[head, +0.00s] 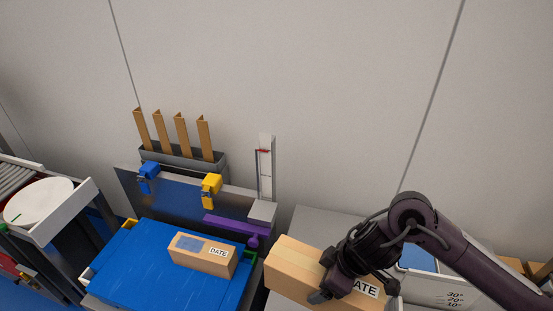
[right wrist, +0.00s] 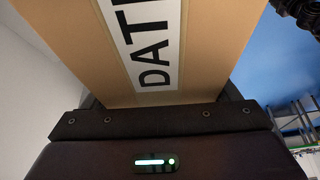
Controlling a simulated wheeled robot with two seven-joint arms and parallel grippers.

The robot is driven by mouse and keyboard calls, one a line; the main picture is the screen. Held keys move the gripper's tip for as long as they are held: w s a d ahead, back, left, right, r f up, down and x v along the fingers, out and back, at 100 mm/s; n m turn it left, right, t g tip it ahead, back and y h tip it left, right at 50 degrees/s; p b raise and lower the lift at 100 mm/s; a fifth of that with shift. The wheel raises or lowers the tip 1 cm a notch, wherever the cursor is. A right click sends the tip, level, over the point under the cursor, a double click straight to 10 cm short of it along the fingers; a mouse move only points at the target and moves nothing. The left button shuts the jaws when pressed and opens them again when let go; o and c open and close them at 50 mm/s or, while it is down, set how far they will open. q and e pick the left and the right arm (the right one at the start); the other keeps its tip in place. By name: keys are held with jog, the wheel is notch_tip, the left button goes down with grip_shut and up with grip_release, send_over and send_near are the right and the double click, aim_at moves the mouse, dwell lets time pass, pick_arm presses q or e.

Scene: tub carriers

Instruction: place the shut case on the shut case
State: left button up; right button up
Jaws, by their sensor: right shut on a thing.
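A tan cardboard case with a white DATE label (head: 292,268) is at the bottom centre right of the head view. My right gripper (head: 350,284) is shut on it, with its fingers over the label end. The right wrist view shows the same case (right wrist: 70,30) close up between the fingers, its DATE label large. A smaller, shut tan case (head: 192,262) with a DATE label and a blue-grey patch lies on a blue surface (head: 140,250), left of the held case and apart from it. The held case's underside is hidden. My left gripper is not in view.
Behind the blue surface stands a grey panel with a blue clamp (head: 148,172), a yellow clamp (head: 211,186) and a holder with several tan strips (head: 180,162). A purple bar (head: 232,225) crosses behind. A white box with scale marks (head: 448,290) is at the right.

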jog(key=w+m+b, duration=0.1)
jog(key=d+r+m+t, duration=0.1)
jog(key=m, duration=0.1)
jog(key=w+r+m+h+b, duration=0.1)
jog(key=shift+w+d+r+b, duration=0.15)
jog(key=shift+w+d+b, duration=0.2)
jog(key=shift+d, duration=0.05)
jog(key=w+d+r+m+t+h+b, duration=0.1)
jog(key=d+r+m+h+b, duration=0.1)
jog(key=d+m, duration=0.4)
jog(key=shift+w+r+m+h+b, duration=0.3)
jog(key=shift+m+h+b, duration=0.2)
jog(key=shift+m+b, duration=0.45)
jog(key=shift+d, duration=0.15)
